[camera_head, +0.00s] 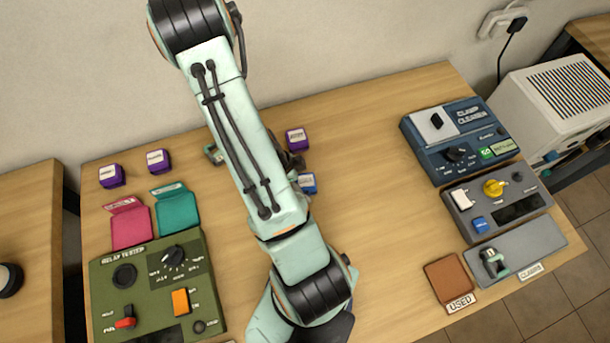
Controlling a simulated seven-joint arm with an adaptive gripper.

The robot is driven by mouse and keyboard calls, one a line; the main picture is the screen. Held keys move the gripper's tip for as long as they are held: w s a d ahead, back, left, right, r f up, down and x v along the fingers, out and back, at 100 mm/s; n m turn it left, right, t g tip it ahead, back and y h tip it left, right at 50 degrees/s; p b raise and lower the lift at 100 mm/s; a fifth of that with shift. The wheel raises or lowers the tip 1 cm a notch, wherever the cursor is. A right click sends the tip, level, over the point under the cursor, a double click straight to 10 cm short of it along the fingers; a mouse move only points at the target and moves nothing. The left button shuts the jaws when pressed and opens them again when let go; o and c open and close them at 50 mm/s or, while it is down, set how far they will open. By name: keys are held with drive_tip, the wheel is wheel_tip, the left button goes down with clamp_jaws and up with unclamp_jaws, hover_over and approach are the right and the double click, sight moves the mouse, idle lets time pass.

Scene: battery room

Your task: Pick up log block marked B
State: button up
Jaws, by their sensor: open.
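Several small labelled blocks stand on the wooden table. Two purple blocks are at the left back, one at the far left (111,176) and one beside it (158,161). Another purple block (296,138) stands just right of my arm, with a blue block (307,183) nearer. The labels are too small to read, so I cannot tell which block is marked B. My arm crosses the middle of the view and covers part of the table. I cannot make out my gripper or its fingertips. Dark parts show at the arm's edge near the third purple block; what they are is unclear.
A green relay tester (150,290), a pink pad (130,226) and a teal pad (176,209) lie left. A clamp cleaner (455,140), a grey control box (495,200), a clamps tray (530,250) and a brown used pad (450,277) lie right. The table's centre right (370,160) is clear.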

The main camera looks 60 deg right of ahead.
drive_tip(key=shift+f, duration=0.2)
drive_tip(key=c, duration=1.3)
drive_tip(key=shift+o, duration=0.2)
